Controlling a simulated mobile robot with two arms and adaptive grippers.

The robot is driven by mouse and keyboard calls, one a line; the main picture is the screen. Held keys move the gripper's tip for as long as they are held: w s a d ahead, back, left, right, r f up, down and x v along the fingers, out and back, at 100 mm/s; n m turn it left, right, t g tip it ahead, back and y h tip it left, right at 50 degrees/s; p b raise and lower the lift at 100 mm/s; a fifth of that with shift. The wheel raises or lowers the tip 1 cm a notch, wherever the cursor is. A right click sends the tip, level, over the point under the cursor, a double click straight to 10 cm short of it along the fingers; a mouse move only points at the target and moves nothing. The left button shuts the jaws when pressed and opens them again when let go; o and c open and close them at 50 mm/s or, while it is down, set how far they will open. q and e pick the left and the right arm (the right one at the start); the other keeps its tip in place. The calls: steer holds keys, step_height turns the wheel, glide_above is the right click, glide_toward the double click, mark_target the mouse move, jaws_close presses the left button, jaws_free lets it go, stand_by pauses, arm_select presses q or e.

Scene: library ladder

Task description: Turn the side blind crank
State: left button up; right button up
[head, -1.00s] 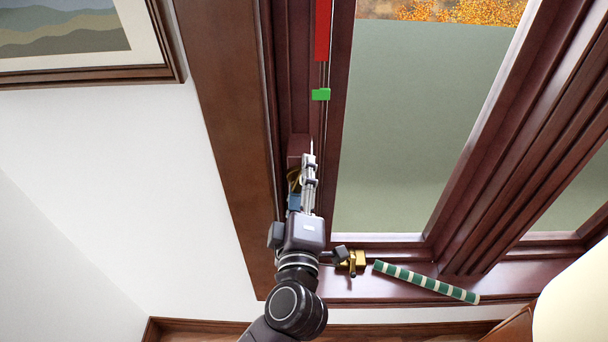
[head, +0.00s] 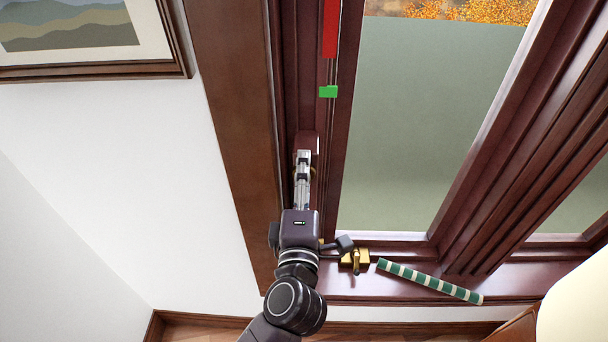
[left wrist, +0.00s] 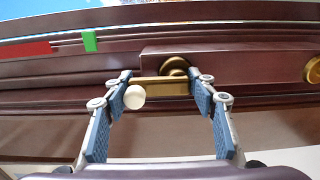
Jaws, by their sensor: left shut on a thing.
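The side blind crank shows in the left wrist view as a brass arm (left wrist: 165,87) with a round brass hub (left wrist: 174,67) and a white ball knob (left wrist: 135,97). It is mounted on a dark wood block (left wrist: 215,63). My left gripper (left wrist: 162,82) has its blue-padded fingers at the two ends of the brass arm, shut on the crank; the knob sits beside the left finger. In the head view my left gripper (head: 303,157) reaches up to the window frame's left side and hides most of the crank. My right gripper is not in view.
A red bar (head: 331,28) and a green tab (head: 328,91) are on the frame above the crank. A brass latch (head: 354,260) and a green-white striped rod (head: 430,281) are on the sill, right of my wrist. A framed picture (head: 90,74) hangs left.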

arm_select(q)
steer(key=o, duration=1.2)
steer(key=shift+s, duration=0.1)
steer(key=s, duration=1.2)
